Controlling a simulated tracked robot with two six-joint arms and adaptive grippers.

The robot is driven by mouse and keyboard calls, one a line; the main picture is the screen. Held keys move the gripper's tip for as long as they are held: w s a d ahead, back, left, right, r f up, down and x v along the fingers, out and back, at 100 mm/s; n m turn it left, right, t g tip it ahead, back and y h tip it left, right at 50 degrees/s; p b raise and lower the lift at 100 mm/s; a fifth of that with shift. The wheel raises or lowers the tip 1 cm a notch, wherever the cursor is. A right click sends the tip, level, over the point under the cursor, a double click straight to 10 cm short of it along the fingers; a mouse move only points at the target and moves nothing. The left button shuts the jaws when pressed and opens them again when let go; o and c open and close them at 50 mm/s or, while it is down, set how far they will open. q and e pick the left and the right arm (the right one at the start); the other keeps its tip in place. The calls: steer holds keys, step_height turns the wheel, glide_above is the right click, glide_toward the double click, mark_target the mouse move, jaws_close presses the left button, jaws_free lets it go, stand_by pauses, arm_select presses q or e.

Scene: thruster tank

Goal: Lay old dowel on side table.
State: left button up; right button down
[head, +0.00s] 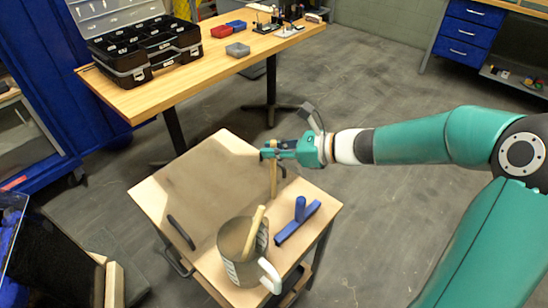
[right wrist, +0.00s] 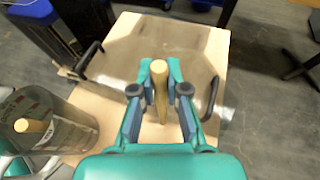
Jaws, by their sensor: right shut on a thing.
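My right gripper (head: 268,155) is shut on a pale wooden dowel (head: 273,181), held roughly upright over the side table's far right part. In the right wrist view the dowel (right wrist: 159,85) stands between the two fingers (right wrist: 157,103). The side table (head: 321,202) has a light wood top. I cannot tell whether the dowel's lower end touches anything. A second wooden dowel (head: 254,231) leans in a grey see-through pitcher (head: 233,272) at the table's near end. I cannot tell by looks which dowel is old. My left gripper is not in view.
A blue T-shaped tool (head: 297,222) stands right of the pitcher. Behind is a workbench (head: 190,76) with an open black case (head: 140,48).

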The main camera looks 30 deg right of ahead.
step_height(320, 180, down, 2)
steer(key=shift+f, duration=0.2)
steer(key=c, duration=1.2)
jaws_free()
steer(key=v, duration=1.2)
